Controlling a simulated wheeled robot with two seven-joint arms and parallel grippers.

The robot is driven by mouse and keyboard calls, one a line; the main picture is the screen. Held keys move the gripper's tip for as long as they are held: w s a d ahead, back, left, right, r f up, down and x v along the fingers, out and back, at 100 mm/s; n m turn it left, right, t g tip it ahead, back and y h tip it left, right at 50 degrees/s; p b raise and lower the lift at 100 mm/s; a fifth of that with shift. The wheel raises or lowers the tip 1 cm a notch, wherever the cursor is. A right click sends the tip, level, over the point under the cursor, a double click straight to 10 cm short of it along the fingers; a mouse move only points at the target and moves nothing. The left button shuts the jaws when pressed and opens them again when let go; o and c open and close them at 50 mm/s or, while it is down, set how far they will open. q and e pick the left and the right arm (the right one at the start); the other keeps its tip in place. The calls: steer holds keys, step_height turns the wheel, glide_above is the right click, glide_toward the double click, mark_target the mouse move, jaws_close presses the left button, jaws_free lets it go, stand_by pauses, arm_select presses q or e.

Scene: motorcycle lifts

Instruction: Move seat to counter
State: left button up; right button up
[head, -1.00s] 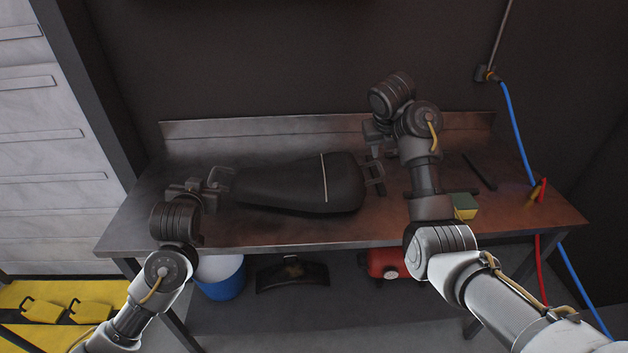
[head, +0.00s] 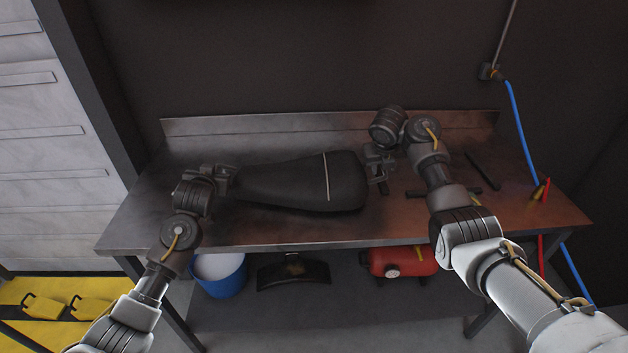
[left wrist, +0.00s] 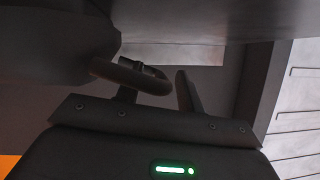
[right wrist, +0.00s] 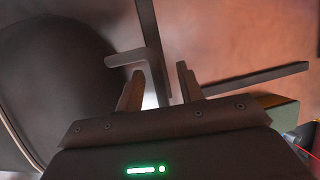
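The black seat (head: 300,183) with a pale cross strap lies on the metal counter (head: 290,230). My left gripper (head: 222,176) is at the seat's narrow left end. In the left wrist view its fingers (left wrist: 157,92) are apart, with a curved dark bar (left wrist: 130,75) at the seat's end reaching between them. My right gripper (head: 380,168) is just off the seat's wide right end. In the right wrist view its fingers (right wrist: 158,85) are apart, close to a dark bar (right wrist: 150,45) beside the seat (right wrist: 50,80). I cannot tell whether either gripper touches a bar.
A dark tool (head: 482,171) lies on the counter's right part. A backsplash runs along the back. Below stand a blue bucket (head: 219,276), a black curved part (head: 292,272) and a red tank (head: 405,262). A blue hose (head: 522,130) hangs at right.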

arm_select(q)
steer(key=shift+w+a+f, duration=0.1)
steer(key=shift+w+f, duration=0.05)
steer(key=shift+w, duration=0.1)
arm_select(e)
steer(key=shift+w+f, duration=0.1)
steer(key=shift+f, duration=0.15)
arm_select(q)
jaws_close()
arm_select(e)
jaws_close()
arm_select(q)
steer(key=shift+s+f, duration=0.1)
steer(key=shift+f, duration=0.05)
stand_by(0.7)
